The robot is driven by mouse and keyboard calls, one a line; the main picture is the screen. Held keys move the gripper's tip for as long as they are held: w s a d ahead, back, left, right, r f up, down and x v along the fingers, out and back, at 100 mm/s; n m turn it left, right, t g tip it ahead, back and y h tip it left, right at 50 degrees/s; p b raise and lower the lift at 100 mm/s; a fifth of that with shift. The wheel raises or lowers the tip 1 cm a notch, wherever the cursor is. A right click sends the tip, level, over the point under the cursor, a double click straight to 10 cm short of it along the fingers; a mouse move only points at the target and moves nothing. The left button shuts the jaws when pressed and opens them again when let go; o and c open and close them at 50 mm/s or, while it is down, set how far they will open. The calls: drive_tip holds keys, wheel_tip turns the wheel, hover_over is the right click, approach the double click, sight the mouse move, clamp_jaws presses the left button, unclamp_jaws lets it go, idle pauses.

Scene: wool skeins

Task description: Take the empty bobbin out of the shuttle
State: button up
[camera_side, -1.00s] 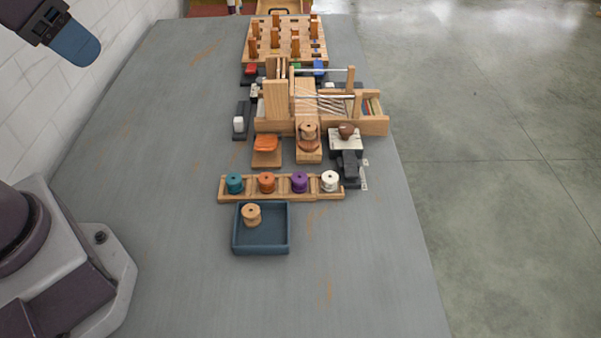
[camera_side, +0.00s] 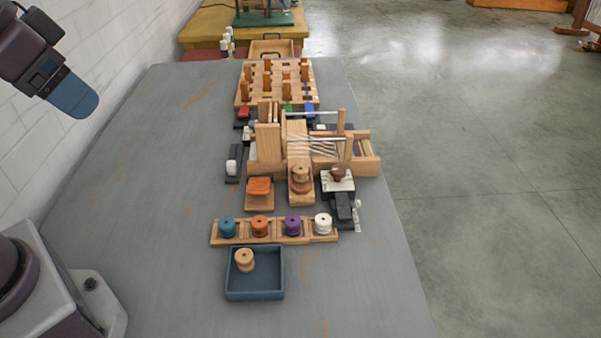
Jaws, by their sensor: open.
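A plain wooden bobbin (camera_side: 300,173) stands upright on a light wooden piece (camera_side: 301,199) in front of the loom; a brown rounded part lies under it. I cannot tell for sure that this piece is the shuttle. A second plain bobbin (camera_side: 245,260) stands in the back left of a blue tray (camera_side: 255,296) nearer the camera. Both bobbins look bare of yarn. My gripper (camera_side: 72,96) is high at the upper left, seen side-on with a blue finger. It is open, apart from everything and far from both bobbins.
A wooden rack (camera_side: 275,239) holds teal, orange, purple and white spools behind the tray. The small loom (camera_side: 268,145) and a pegged board (camera_side: 277,85) stand farther back. An orange block (camera_side: 259,187) lies on a wooden base. The grey table is clear at left.

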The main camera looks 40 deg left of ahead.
drive_tip(key=shift+w+f+g, duration=0.6)
drive_tip(key=shift+f+g, duration=0.1)
drive_tip(key=shift+f, duration=0.35)
drive_tip(key=m+g+y, duration=0.2)
drive_tip(key=m+y, duration=0.2)
drive_tip(key=m, duration=2)
approach(301, 168)
drive_tip(key=x, duration=0.3)
drive_tip(key=shift+w+a+f, duration=0.1)
drive_tip(key=shift+a+f, duration=0.2)
drive_tip(key=shift+a, duration=0.15)
drive_tip(key=shift+d+x, duration=0.15)
drive_tip(key=shift+x, duration=1.2)
drive_tip(key=shift+d+x, duration=0.2)
drive_tip(key=shift+x, duration=1.15)
drive_tip(key=shift+f, duration=0.15)
drive_tip(key=shift+c, duration=0.5)
drive_tip(key=c, duration=0.9)
